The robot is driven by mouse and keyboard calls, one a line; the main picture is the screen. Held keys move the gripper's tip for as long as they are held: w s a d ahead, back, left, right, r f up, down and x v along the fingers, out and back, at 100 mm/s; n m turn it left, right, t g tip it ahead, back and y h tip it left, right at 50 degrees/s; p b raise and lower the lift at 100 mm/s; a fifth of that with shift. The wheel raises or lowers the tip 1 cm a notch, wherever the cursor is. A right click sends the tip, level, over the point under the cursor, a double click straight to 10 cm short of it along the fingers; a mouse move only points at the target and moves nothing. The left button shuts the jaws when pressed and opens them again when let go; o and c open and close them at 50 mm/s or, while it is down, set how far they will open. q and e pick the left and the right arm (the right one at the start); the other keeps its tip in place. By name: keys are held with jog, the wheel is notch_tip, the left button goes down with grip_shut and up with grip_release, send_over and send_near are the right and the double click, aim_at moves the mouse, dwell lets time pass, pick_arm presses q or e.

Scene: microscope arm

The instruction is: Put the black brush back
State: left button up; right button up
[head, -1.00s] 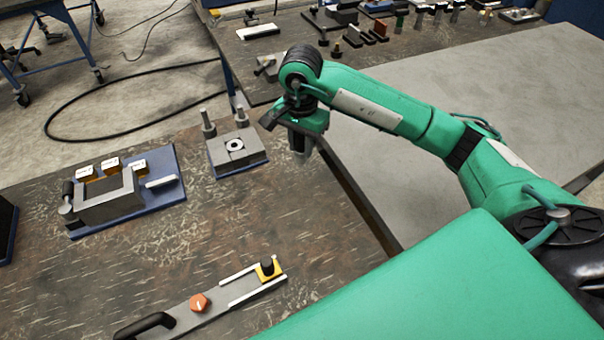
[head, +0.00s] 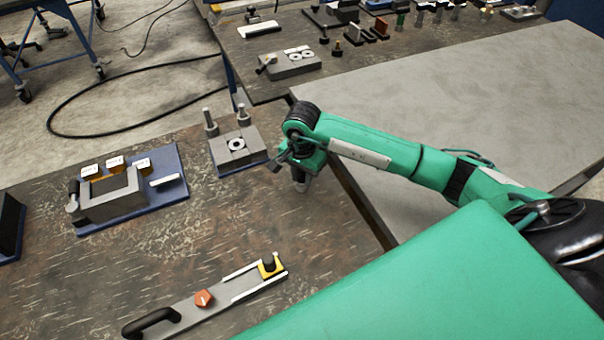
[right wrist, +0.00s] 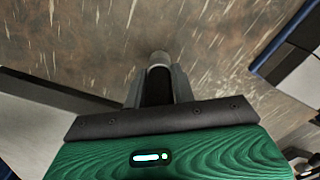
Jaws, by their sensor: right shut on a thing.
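My right gripper (head: 302,186) hangs over the near table, just right of the grey block fixture with two upright pegs. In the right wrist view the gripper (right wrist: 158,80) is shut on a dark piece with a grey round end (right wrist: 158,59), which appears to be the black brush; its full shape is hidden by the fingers. The brown table surface lies below it, and I cannot tell whether the end touches it. My left gripper is not in view.
The grey block fixture (head: 237,148) stands close left of the gripper. A blue-based fixture (head: 172,193) is farther left. A grey bar with a black handle (head: 150,322) and yellow block (head: 271,266) lies in front. The far table (head: 275,90) holds many small items. Bare table lies between.

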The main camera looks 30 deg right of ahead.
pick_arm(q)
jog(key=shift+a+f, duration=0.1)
pick_arm(e)
jog(key=shift+f, duration=0.2)
jog(key=o, duration=1)
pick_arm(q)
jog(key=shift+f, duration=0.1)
pick_arm(e)
jog(key=shift+r, duration=0.1)
jog(key=shift+r, duration=0.1)
notch_tip(320, 180, up, 11)
jog(key=b, duration=0.3)
jog(key=shift+r, duration=0.5)
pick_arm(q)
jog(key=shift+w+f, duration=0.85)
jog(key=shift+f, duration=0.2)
